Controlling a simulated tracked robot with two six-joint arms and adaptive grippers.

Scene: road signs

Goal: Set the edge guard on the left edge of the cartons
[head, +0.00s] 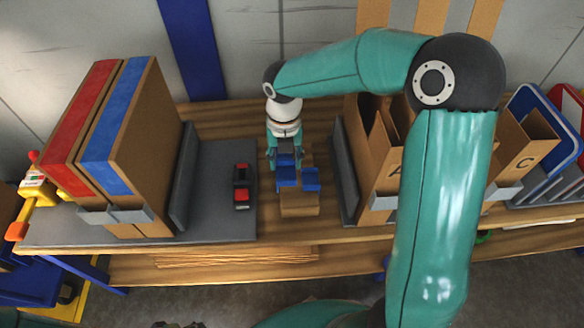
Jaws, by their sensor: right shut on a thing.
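Small brown cartons (299,204) stand on the wooden bench in the middle. A blue edge guard (311,179) sits at their upper right. My right gripper (286,157) points down from above and is shut on another blue edge guard (287,178). This guard is at the upper left of the cartons; I cannot tell whether it touches them. The fingers and the guards hide part of the cartons' top. My left gripper cannot be made out; only a piece of teal arm shows at the bottom edge.
A black and red tool (242,187) lies on the grey plate (215,220) left of the cartons. Tall boxes with red and blue faces (118,130) stand further left. Open brown boxes (375,180) stand on the right behind a grey upright plate (345,172).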

